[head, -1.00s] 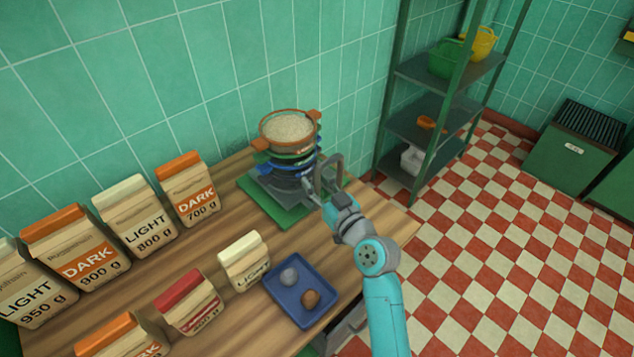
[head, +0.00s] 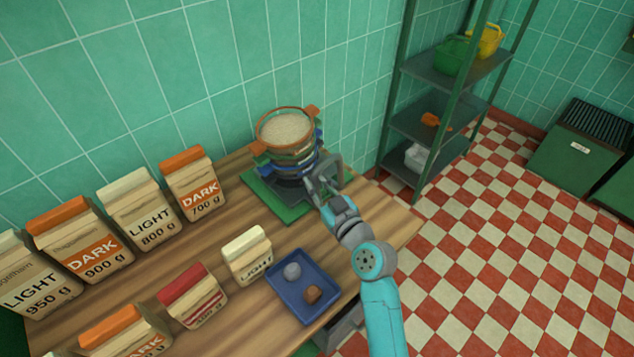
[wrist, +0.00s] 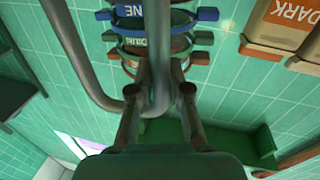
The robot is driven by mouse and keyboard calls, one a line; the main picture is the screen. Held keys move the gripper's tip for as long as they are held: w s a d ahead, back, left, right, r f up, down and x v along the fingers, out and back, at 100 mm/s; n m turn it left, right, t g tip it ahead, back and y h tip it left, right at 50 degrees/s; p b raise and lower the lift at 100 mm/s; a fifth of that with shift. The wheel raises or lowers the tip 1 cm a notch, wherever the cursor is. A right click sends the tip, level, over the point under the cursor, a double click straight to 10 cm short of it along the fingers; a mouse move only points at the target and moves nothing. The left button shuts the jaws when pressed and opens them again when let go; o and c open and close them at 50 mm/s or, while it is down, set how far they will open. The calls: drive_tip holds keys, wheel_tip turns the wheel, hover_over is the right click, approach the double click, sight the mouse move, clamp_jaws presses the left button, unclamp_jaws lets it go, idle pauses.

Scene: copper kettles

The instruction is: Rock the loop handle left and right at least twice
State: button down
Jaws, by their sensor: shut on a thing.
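The grey loop handle (head: 334,170) stands at the right side of a stack of round sieves (head: 290,160). In the wrist view the handle's bent grey tube (wrist: 86,62) rises close in front of the camera. My gripper (head: 319,190) is shut on the handle; its fingers (wrist: 160,98) close around the tube in the wrist view. The top sieve has an orange rim and holds pale grains (head: 285,131). Sieves with coloured tabs sit below it, over a green base (head: 292,211). My gripper hides part of the stack's lower right side.
Several labelled paper bags (head: 192,183) stand to the left on the wooden table (head: 232,215). A blue tray (head: 318,317) with two small lumps lies near the front edge. A green metal shelf (head: 436,72) stands to the right, with open checkered floor (head: 500,250) beside it.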

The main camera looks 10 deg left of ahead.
drive_tip(key=c, duration=1.1)
unclamp_jaws()
drive_tip(key=v, duration=1.2)
